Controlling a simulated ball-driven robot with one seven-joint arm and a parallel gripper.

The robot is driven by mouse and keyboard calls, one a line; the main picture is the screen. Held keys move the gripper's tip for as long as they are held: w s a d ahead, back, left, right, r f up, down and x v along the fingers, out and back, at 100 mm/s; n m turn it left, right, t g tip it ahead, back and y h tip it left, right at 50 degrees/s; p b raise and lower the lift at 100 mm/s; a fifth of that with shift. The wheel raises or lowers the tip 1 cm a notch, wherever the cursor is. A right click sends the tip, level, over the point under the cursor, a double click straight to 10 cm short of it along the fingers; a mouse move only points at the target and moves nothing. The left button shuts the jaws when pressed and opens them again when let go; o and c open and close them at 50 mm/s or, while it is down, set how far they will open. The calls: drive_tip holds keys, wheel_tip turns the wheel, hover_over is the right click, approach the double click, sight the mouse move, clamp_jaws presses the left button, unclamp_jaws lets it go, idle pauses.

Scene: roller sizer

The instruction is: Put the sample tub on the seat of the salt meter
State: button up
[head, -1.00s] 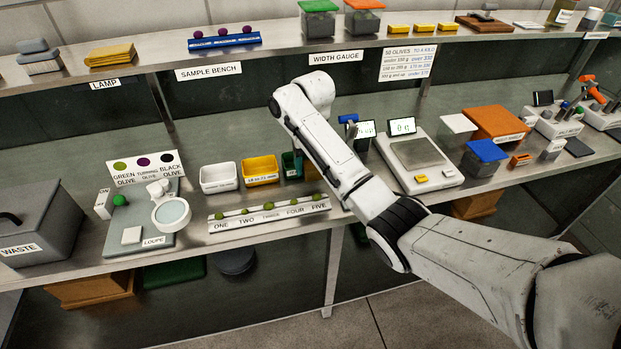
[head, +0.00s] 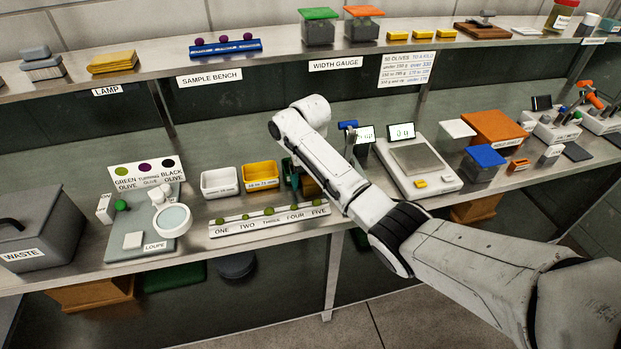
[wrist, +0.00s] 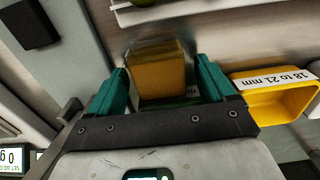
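The sample tub, a clear box with amber contents, sits between the teal fingers of my gripper (wrist: 164,88) in the wrist view (wrist: 160,70). Whether the tub touches the bench cannot be told. The salt meter (head: 553,128) stands far right on the bench; its seat is too small to make out clearly.
A yellow bin (wrist: 285,100) is close beside my gripper. The olive strip (head: 270,222) lies in front. A scale (head: 420,165), a blue-lidded box (head: 483,163) and an orange box (head: 493,128) stand between my gripper and the salt meter. The shelf (head: 290,62) overhangs behind.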

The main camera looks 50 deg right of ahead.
drive_tip(key=shift+o, duration=0.8)
drive_tip(key=shift+r, duration=0.1)
wheel_tip(320, 180, up, 12)
drive_tip(key=p, duration=0.3)
drive_tip(key=shift+p, duration=0.4)
